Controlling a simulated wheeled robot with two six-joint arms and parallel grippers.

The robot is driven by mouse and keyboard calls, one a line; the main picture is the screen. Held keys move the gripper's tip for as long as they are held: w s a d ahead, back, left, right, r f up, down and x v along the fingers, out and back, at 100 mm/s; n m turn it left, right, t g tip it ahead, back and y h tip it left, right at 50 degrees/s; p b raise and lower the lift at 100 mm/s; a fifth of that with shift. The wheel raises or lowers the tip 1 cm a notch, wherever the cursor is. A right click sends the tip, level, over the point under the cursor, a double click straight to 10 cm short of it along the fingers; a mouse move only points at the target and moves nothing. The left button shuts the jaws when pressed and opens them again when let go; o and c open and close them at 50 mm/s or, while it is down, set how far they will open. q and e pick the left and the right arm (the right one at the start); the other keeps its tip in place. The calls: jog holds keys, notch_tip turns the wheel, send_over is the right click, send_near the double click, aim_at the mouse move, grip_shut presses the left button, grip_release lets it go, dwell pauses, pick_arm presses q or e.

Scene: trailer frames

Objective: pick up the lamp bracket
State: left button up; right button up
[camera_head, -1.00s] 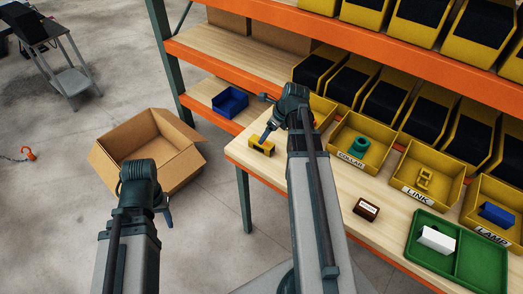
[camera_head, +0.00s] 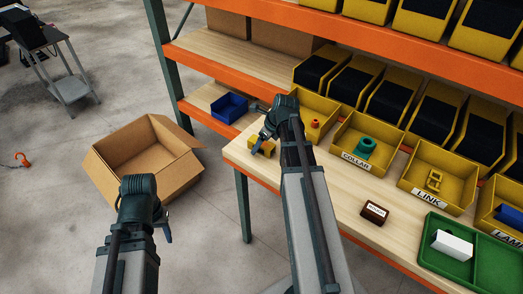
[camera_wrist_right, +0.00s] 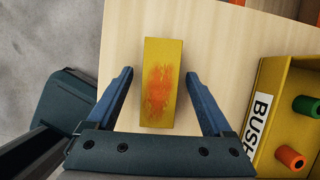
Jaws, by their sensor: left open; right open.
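A blue part (camera_head: 510,213) lies in the yellow bin labelled LAMP, cut off by the right edge of the head view. A yellow block (camera_head: 266,144) lies on the near left corner of the wooden shelf, partly hidden by my right gripper (camera_head: 260,146). In the right wrist view the yellow block (camera_wrist_right: 160,85) has an orange worn patch. My open right gripper (camera_wrist_right: 160,100) has one finger on each side of it, with gaps. I cannot tell whether this block is the lamp bracket. My left gripper (camera_head: 165,232) is open and empty, low near the cardboard box.
Bins marked COLLAR (camera_head: 370,135) and LINK (camera_head: 440,170) stand along the shelf. A BUSH bin (camera_wrist_right: 270,110) is right of the yellow block. A green tray (camera_head: 490,262) holds a white box (camera_head: 452,244). A small brown box (camera_head: 375,211) and an open cardboard box (camera_head: 145,155) are nearby.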

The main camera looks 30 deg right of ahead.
jog(key=shift+f, duration=0.2)
dwell(0.6)
grip_shut()
dwell(0.5)
